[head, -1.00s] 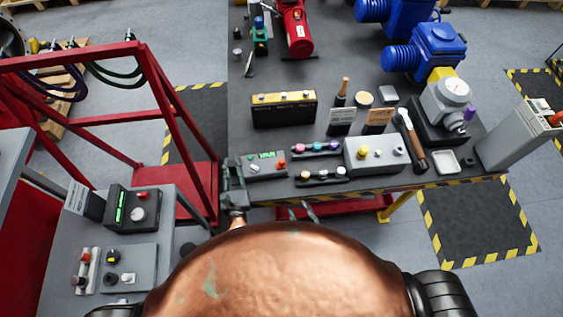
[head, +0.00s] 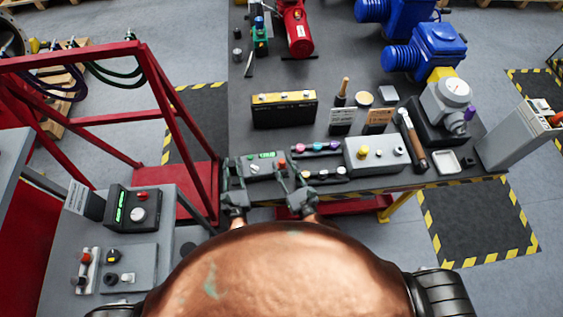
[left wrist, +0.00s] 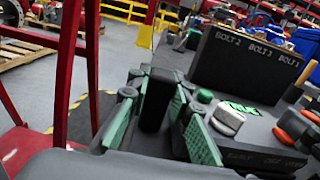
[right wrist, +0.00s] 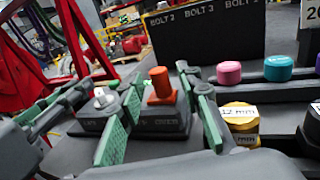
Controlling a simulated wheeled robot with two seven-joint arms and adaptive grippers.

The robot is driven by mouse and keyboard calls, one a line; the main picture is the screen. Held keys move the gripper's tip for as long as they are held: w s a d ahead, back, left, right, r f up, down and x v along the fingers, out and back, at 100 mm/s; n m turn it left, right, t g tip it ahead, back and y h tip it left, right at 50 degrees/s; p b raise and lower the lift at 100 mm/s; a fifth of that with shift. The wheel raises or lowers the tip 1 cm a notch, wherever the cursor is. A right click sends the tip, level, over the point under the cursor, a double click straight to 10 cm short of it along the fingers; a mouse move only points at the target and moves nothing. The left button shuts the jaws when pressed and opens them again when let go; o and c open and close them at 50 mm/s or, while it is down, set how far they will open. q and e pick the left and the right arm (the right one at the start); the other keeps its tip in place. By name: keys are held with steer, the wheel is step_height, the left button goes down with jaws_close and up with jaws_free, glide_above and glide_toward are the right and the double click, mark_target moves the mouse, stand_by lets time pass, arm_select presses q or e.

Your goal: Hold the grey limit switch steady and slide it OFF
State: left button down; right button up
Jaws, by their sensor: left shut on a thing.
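The grey limit switch (head: 259,170) is a low box at the bench's front left edge, with a small green display, a pale knob (right wrist: 104,97) and an upright orange-red knob (right wrist: 162,86). My left gripper (head: 233,170) is shut on the box's left end; in the left wrist view its green-padded fingers (left wrist: 157,118) have a dark upright part between them. My right gripper (head: 291,178) is at the box's right end. In the right wrist view its fingers (right wrist: 165,122) are spread, with the orange-red knob between them and clear space around it.
A black case with a yellow top (head: 284,112) stands behind the switch. Racks with coloured caps (head: 318,149) and a grey control box (head: 377,155) sit close to its right. A red frame (head: 150,90) rises to the left of the bench.

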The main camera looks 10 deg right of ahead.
steer(key=shift+x, duration=0.8)
steer(key=shift+f, duration=0.1)
jaws_close()
